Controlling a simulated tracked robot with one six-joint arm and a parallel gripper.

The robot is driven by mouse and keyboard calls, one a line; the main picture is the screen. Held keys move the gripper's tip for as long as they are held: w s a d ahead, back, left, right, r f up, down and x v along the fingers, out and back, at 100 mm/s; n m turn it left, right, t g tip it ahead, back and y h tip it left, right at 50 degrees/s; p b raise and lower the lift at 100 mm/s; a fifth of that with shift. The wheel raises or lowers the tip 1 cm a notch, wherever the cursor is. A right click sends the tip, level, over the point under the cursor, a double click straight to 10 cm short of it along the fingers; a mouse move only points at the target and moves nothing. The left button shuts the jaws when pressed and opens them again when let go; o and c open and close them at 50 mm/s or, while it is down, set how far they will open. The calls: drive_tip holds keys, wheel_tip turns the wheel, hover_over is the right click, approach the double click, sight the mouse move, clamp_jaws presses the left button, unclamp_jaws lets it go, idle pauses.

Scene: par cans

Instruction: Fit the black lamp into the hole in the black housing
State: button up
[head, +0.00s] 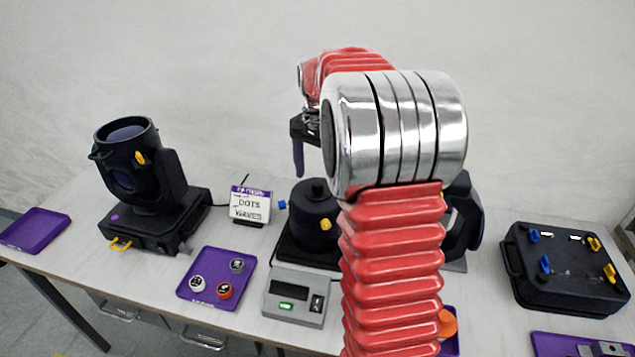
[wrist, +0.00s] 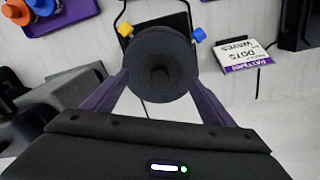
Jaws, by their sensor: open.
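A round black housing (head: 308,217) with one blue and one yellow latch stands on a black base in the middle of the table. A narrower black knob-like piece (head: 317,188) rises from its top; I take this for the black lamp, but cannot tell how it sits. In the wrist view the housing (wrist: 160,42) shows from above, with the round stub (wrist: 159,74) at its centre. My gripper (head: 298,160) is open and empty above the housing. Its two purple fingers show left and right of the round top in the wrist view. My arm hides part of the housing's right side.
A purple tray with small round pieces (head: 215,277), a grey box with a green light (head: 296,295) and a sign (head: 249,205) lie around the housing. A black case (head: 565,268) stands at right.

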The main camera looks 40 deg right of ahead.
wheel_tip(320, 180, up, 11)
idle(0.4)
drive_tip(key=shift+f, duration=0.1)
idle(0.4)
wheel_tip(320, 180, down, 4)
drive_tip(key=n, duration=0.2)
drive_tip(key=shift+w+n, duration=0.1)
drive_tip(key=shift+n, duration=0.3)
drive_tip(key=s+a+f+n+t, duration=0.2)
drive_tip(key=s+a+n+t, duration=0.3)
drive_tip(key=s+a+n, duration=0.6)
drive_tip(key=s+a, duration=1.1)
drive_tip(key=a, duration=0.3)
drive_tip(key=shift+s+f+t, duration=0.25)
drive_tip(key=shift+f+t, duration=0.05)
drive_tip(key=shift+f, duration=0.05)
